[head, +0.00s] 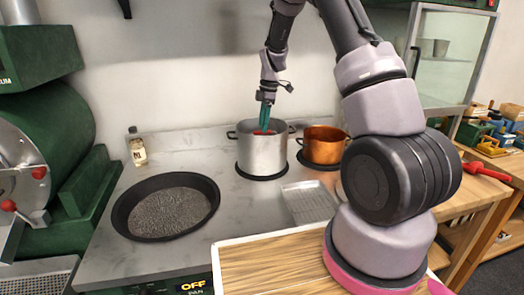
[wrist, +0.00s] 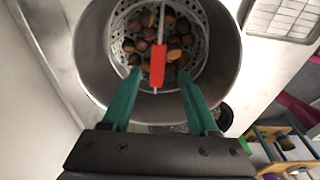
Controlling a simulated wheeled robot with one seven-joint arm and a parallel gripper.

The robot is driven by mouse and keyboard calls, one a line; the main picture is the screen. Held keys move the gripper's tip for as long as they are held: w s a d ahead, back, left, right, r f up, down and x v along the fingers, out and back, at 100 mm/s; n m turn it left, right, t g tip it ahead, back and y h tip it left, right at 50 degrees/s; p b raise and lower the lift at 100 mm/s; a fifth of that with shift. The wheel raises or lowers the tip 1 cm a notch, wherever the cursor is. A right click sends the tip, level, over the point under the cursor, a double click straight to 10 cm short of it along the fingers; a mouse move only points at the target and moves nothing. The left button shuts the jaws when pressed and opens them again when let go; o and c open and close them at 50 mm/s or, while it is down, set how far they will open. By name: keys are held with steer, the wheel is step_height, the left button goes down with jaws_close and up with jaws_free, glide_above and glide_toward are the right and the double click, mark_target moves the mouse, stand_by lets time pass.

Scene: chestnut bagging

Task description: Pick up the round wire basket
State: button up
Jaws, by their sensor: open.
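The round wire basket (wrist: 201,45) sits inside the tall silver pot (head: 264,154) and holds several brown chestnuts (wrist: 175,45). A thin bar crosses over its top and carries a red grip (wrist: 157,65). In the head view the red grip (head: 263,132) shows at the pot's mouth, while the pot wall hides the basket. My gripper (wrist: 160,76) points down over the pot with its green fingers open. In the wrist view the fingertips are on either side of the red grip, with gaps between. My gripper also shows in the head view (head: 265,118).
A copper pot (head: 323,147) stands right of the silver pot. A wire rack tray (head: 309,203) lies in front of them. A wide black pan (head: 128,219) is at the left, and a bottle (head: 137,150) stands behind it. Bare counter (head: 238,205) lies between pan and tray.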

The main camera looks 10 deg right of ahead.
steer(key=f, duration=0.4)
steer(key=shift+w+a+f, duration=0.15)
steer(key=shift+w+a, duration=0.1)
jaws_close()
